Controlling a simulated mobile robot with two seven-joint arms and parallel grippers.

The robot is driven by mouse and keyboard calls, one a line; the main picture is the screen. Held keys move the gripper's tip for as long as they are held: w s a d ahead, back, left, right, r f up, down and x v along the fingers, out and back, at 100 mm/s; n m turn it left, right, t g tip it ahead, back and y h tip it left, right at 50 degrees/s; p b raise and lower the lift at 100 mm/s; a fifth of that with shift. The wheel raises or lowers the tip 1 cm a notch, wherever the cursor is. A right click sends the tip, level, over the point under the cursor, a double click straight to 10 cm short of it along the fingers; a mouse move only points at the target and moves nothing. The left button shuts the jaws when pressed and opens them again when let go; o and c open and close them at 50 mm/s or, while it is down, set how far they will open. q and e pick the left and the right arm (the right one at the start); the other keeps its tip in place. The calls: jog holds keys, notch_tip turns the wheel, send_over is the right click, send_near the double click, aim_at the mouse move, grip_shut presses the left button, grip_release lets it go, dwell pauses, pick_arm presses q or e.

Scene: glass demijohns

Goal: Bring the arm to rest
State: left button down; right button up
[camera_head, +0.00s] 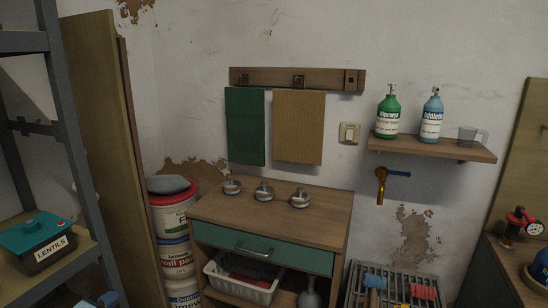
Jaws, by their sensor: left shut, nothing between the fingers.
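My right gripper is not in view.
A box marked LENTILS (45,245) sits on the lower left shelf. A wooden cabinet (270,207) bears several metal pieces. Stacked buckets (175,222) stand beside it. Two bottles and a jug stand on a wall shelf (430,150). A metal rack (395,272) holds brushes.

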pick_arm(q)
jog(key=s+d+f+n+g, duration=0.2)
jog(key=s+d+n, duration=0.35)
jog(key=s, duration=0.55)
jog(key=s+d+f+n+g, duration=0.2)
jog(key=s+d+n, duration=0.2)
jog(key=s+d, duration=0.5)
jog(key=s+d+f+n+g, duration=0.15)
jog(key=s+d+n, duration=0.3)
jog(key=s, duration=0.85)
jog(key=w+d+r+n, duration=0.1)
jog(key=d+r+n, duration=0.1)
jog(key=d+n, duration=0.5)
notch_tip(320, 180, up, 18)
jog(key=s+m+y+p, duration=0.1)
jog(key=p, duration=2.6)
jog(key=shift+a, duration=0.15)
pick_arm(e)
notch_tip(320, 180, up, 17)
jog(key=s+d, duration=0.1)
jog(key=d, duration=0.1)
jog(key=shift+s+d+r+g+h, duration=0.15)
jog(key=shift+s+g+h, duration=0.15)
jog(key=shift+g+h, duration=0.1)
pick_arm(q)
jog(key=shift+f, duration=0.15)
